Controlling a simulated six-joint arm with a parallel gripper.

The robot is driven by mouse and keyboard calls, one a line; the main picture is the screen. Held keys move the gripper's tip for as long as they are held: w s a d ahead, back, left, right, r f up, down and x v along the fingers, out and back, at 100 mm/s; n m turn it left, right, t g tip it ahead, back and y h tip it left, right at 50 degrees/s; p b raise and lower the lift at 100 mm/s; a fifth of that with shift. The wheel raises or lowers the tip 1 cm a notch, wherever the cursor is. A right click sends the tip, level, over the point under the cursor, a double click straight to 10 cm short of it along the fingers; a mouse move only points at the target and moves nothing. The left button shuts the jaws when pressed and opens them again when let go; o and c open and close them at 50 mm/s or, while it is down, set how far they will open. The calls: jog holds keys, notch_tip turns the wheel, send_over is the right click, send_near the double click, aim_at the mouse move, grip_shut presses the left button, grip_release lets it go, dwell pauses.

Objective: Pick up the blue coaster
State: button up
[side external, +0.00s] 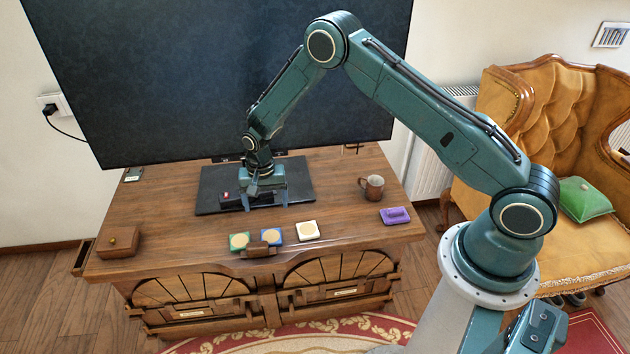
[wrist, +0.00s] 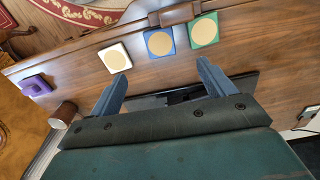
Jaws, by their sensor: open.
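The blue coaster (side external: 271,235) is square with a round tan centre and lies flat on the wooden cabinet top near its front edge. It sits between a green coaster (side external: 239,241) on its left and a white coaster (side external: 307,230) on its right. In the wrist view the blue coaster (wrist: 159,42) is ahead of the fingers, between the white coaster (wrist: 115,58) and the green coaster (wrist: 204,31). My gripper (side external: 266,205) is open and empty, pointing down over the black mat behind the coasters. It also shows in the wrist view (wrist: 160,80).
The black mat (side external: 212,192) carries a small dark object with a red spot (side external: 227,196). A brown mug (side external: 371,188) and a purple item (side external: 395,215) stand to the right. A wooden box (side external: 119,242) is at the left. The large dark screen (side external: 200,70) rises behind.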

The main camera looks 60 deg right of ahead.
jog(key=shift+f, duration=0.1)
send_over(271, 236)
jog(key=f, duration=0.8)
jog(key=shift+s+a, duration=0.2)
jog(key=shift+f, duration=0.15)
jog(key=shift+w+d+f, duration=0.1)
jog(key=shift+f, duration=1.2)
jog(key=shift+w+d+f, duration=0.1)
jog(key=shift+f, duration=1.2)
jog(key=c, duration=1.1)
